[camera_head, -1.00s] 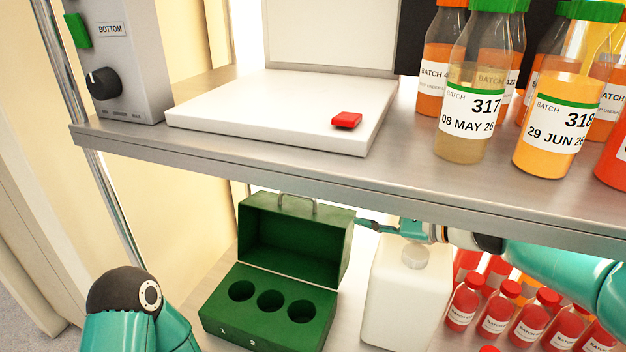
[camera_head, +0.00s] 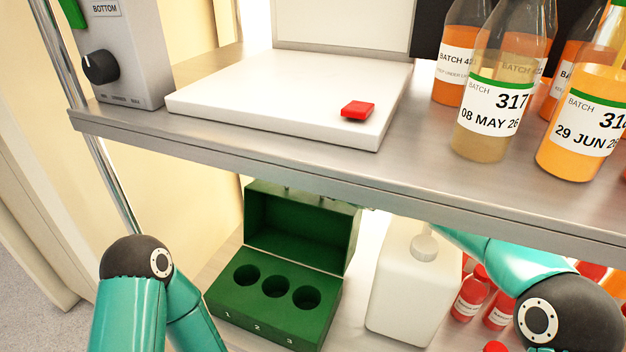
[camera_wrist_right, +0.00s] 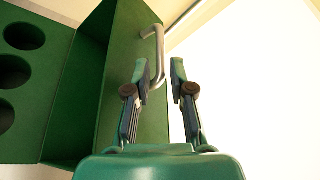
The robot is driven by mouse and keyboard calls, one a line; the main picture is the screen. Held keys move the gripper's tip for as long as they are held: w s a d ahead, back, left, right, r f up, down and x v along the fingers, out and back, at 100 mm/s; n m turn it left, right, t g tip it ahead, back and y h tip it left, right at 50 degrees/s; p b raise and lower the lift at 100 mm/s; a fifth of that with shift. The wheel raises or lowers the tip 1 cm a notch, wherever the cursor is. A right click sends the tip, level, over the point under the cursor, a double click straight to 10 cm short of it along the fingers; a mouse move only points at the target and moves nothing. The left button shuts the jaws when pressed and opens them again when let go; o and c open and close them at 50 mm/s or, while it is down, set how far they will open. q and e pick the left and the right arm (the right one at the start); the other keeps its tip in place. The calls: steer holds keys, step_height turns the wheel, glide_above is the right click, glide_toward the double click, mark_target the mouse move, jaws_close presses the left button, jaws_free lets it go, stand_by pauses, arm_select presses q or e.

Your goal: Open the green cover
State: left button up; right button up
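The green box (camera_head: 270,305) stands on the lower shelf, with holes numbered 1, 2 and 3 in its block. Its green cover (camera_head: 300,230) stands raised and open at the back, and its top edge is partly hidden by the upper shelf. My left gripper is out of view.
A white jug (camera_head: 405,290) stands right of the box, with red-capped bottles (camera_head: 470,295) beyond it. The upper shelf (camera_head: 280,160) overhangs the box and carries a white plate (camera_head: 260,105), a red block (camera_head: 358,109) and large juice bottles (camera_head: 490,115).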

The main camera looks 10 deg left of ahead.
mark_target(313, 182)
steer(key=shift+x, duration=1.85)
jaws_close()
